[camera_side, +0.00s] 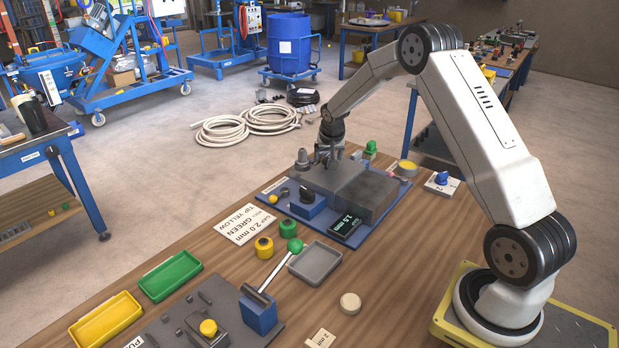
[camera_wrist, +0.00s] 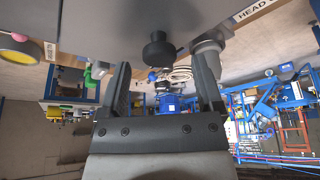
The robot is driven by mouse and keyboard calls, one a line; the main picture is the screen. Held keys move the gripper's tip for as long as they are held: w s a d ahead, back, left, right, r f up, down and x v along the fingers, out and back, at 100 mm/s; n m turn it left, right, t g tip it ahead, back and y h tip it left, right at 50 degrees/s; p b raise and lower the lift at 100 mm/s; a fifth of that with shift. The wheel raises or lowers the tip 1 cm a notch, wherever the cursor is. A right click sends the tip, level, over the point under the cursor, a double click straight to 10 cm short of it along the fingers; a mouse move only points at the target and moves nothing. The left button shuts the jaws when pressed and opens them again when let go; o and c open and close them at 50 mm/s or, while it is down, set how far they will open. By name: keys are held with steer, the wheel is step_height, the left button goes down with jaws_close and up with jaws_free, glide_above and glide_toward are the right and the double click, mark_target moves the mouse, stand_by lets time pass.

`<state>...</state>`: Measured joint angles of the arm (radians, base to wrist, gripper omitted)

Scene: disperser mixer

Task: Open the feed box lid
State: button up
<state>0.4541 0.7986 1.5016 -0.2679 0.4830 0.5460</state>
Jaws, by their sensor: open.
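The feed box (camera_side: 373,194) is a grey block on a blue base plate at the far part of the wooden bench. A flat grey slab that looks like its lid (camera_side: 333,178) lies level on its left part. My gripper (camera_side: 325,156) points down at the slab's far edge. In the wrist view, my gripper (camera_wrist: 162,78) is open, with its two dark fingers apart. A round black knob (camera_wrist: 158,50) stands out from the grey surface (camera_wrist: 115,30), beyond and between the fingertips. I cannot tell whether a finger touches it. The side view hides the knob behind the gripper.
A blue unit with a black dial (camera_side: 308,197) and a 1.5 mm display (camera_side: 346,226) stand before the box. A grey cylinder (camera_side: 302,160) and green part (camera_side: 370,149) flank my gripper. A green-knobbed lever (camera_side: 295,245) and grey tray (camera_side: 315,263) are nearer.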

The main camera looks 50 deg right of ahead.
steer(key=shift+w+d+f, duration=0.2)
steer(key=shift+f, duration=0.45)
jaws_close()
